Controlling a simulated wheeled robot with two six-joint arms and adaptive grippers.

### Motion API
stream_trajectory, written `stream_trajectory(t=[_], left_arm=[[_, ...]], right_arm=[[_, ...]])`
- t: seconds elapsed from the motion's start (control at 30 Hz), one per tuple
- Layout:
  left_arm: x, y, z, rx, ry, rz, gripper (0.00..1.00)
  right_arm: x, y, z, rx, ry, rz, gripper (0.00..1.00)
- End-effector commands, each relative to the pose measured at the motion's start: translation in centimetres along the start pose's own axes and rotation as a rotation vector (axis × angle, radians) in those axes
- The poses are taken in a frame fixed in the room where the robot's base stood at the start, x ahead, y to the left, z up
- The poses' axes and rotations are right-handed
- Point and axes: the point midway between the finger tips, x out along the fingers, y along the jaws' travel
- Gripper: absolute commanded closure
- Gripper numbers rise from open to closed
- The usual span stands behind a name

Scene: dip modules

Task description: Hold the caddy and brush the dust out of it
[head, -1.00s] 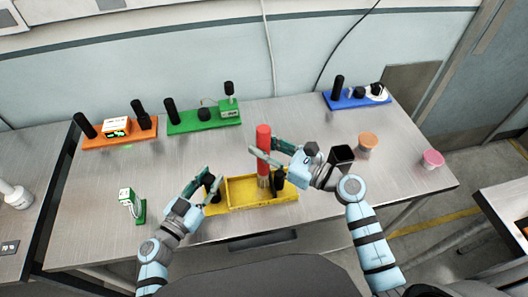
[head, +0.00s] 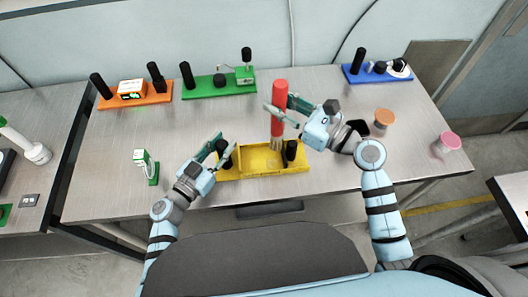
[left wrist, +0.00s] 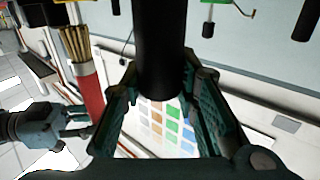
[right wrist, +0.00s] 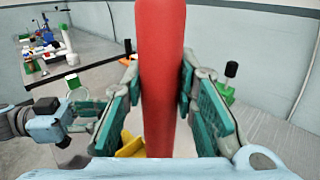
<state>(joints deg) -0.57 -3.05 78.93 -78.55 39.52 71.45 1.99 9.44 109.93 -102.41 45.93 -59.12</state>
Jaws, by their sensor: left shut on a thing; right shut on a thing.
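The yellow caddy (head: 255,173) stands near the table's front edge, with a black post at each end. My left gripper (head: 220,150) is shut on its left black post (left wrist: 160,50). My right gripper (head: 284,112) is shut on the red handle of an upright brush (head: 279,95). The handle also fills the middle of the right wrist view (right wrist: 160,75). The pale bristles (head: 275,144) point down over the caddy's right compartment. They also show in the left wrist view (left wrist: 76,45). I cannot tell whether they touch the caddy, and dust is too small to make out.
Orange (head: 135,95), green (head: 217,85) and blue (head: 378,73) modules stand along the back. A small green stand (head: 148,167) is left of the caddy. Orange (head: 384,120) and pink (head: 447,141) cups stand to the right. The middle of the table is fairly clear.

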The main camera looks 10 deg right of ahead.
Motion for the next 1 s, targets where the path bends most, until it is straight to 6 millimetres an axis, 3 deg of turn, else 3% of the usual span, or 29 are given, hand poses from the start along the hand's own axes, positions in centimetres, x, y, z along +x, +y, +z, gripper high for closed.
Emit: stream_trajectory(t=[0.17, 0.6, 1.0], left_arm=[[0.0, 0.0, 0.0, 0.0, -0.001, 0.0, 1.0], [0.0, 0.0, 0.0, 0.0, -0.001, 0.0, 1.0], [0.0, 0.0, 0.0, 0.0, -0.001, 0.0, 1.0]], right_arm=[[0.1, -0.1, -0.4, 0.0, 0.0, 0.0, 1.0], [1.2, -0.9, -5.0, 0.001, 0.005, -0.003, 1.0], [1.4, -1.0, -5.6, -0.001, 0.004, -0.004, 1.0]])
